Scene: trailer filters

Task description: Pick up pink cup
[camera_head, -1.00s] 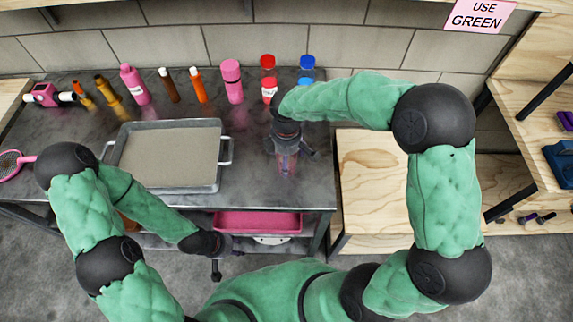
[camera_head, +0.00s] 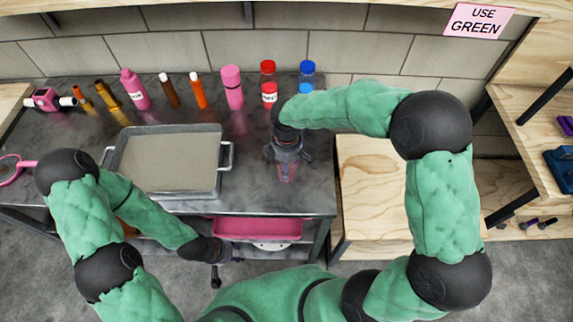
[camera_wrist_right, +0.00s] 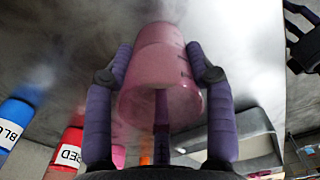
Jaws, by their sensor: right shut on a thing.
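The pink cup (camera_wrist_right: 161,85) is between the two purple fingers of my right gripper (camera_wrist_right: 160,75) in the right wrist view, with a finger against each side. In the head view the cup (camera_head: 287,172) shows only in part below my right gripper (camera_head: 286,160), over the right end of the grey counter. I cannot tell whether the cup is clear of the counter. My left gripper (camera_head: 216,268) hangs low in front of the counter, away from the cup, and its opening is unclear.
A metal tray (camera_head: 222,181) lies left of the cup on the counter (camera_head: 250,190). Several bottles, including a pink one (camera_head: 232,88), line the back. Red (camera_head: 269,95) and blue (camera_head: 307,70) containers stand behind my right gripper. A pink bin (camera_head: 270,229) sits below.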

